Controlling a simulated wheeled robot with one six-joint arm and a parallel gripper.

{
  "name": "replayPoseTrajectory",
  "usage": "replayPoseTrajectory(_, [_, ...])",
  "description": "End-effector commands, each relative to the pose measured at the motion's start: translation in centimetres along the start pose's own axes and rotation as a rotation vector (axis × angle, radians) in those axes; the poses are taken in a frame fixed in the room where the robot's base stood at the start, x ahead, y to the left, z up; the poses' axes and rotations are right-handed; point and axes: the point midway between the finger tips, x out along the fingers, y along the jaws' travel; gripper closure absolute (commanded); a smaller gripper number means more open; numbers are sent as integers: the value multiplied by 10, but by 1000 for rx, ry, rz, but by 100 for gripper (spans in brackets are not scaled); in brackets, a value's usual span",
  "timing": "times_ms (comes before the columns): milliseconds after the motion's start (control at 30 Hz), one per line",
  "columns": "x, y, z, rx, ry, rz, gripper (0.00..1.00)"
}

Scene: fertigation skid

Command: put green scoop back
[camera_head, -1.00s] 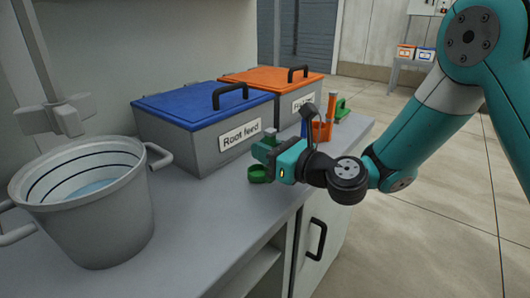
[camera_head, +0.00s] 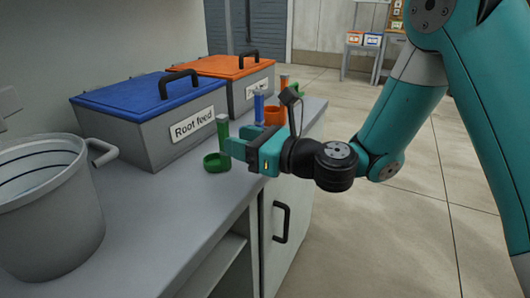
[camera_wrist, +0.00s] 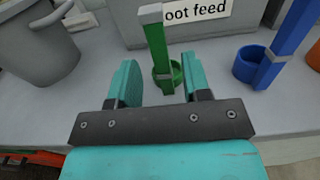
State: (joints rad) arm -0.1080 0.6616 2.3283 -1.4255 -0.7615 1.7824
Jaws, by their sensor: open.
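The green scoop (camera_head: 217,162) stands on the grey counter, its round cup at the bottom and its handle upright with a grey tip. In the wrist view the green scoop (camera_wrist: 157,48) appears between my two teal fingers, around or just beyond their tips. My gripper (camera_head: 232,150) is open, low over the counter and right of the scoop in the head view; the fingers also show in the wrist view (camera_wrist: 160,82). No contact with the scoop is clear.
Behind are the blue-lidded "Root feed" bin (camera_head: 135,110) and an orange-lidded bin (camera_head: 235,68). A grey bucket (camera_head: 50,215) stands left.

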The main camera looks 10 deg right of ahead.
Motion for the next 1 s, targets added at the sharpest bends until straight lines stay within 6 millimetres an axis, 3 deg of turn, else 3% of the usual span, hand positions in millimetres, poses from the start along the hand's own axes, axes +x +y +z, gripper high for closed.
replayPoseTrajectory(67, [-21,-1,-6,1,0,-6,56])
replayPoseTrajectory(300, [-52,-1,-4,-4,-3,-3,56])
replayPoseTrajectory(533, [-63,0,-1,-5,-1,1,56])
replayPoseTrajectory(633, [-63,11,2,-86,14,44,56])
replayPoseTrajectory(733, [-65,44,1,-358,62,184,56])
replayPoseTrajectory(833, [-78,89,-8,-803,118,423,56])
replayPoseTrajectory(900, [-97,114,-20,-1148,146,629,56])
replayPoseTrajectory(1000, [-133,133,-35,-1580,152,936,56])
